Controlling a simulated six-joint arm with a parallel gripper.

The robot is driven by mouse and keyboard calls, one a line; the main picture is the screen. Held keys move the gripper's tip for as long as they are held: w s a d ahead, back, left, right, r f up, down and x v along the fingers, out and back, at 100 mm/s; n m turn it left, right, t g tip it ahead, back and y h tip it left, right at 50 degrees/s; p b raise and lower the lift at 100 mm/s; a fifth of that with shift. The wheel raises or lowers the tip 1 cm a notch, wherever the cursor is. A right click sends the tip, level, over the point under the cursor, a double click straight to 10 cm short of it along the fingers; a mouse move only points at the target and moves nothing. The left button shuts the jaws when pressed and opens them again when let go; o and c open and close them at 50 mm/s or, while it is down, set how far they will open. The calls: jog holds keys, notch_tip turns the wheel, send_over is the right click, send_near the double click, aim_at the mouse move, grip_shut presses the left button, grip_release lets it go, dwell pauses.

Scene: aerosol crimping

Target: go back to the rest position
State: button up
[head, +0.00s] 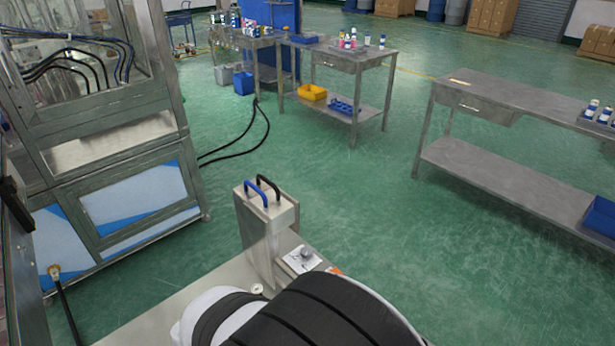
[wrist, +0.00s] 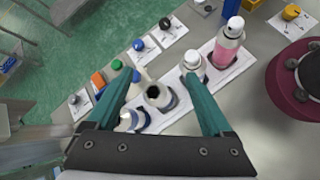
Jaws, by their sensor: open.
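My gripper (wrist: 158,76) shows in the wrist view with its two teal fingers spread apart. Below and between the fingers is a whitish container with a dark opening on top (wrist: 160,97); I cannot tell how far below the fingers it stands. A pink bottle with a white cap (wrist: 229,46) stands to the upper right on a white strip. A smaller white-capped bottle (wrist: 191,62) stands by the right fingertip. In the head view my arm covers the bottom middle, and the gripper is hidden.
A maroon round fixture (wrist: 282,90) stands at the right. In the head view, a metal box with blue and black handles (head: 268,235) rises beyond my arm.

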jog(key=s+d+r+m+t+y, duration=0.1)
jog(key=s+d+r+m+y, duration=0.1)
jog(key=r+m+y, duration=0.65)
jog(key=s+d+r+m+t+y, duration=0.25)
jog(key=r+m, duration=0.35)
jog(key=m, duration=0.8)
jog(key=s+f+g, duration=0.7)
jog(key=s, duration=0.1)
jog(key=shift+d+f+m+h, duration=0.15)
jog(key=shift+f+m+h, duration=0.1)
jog(key=shift+m+h, duration=0.15)
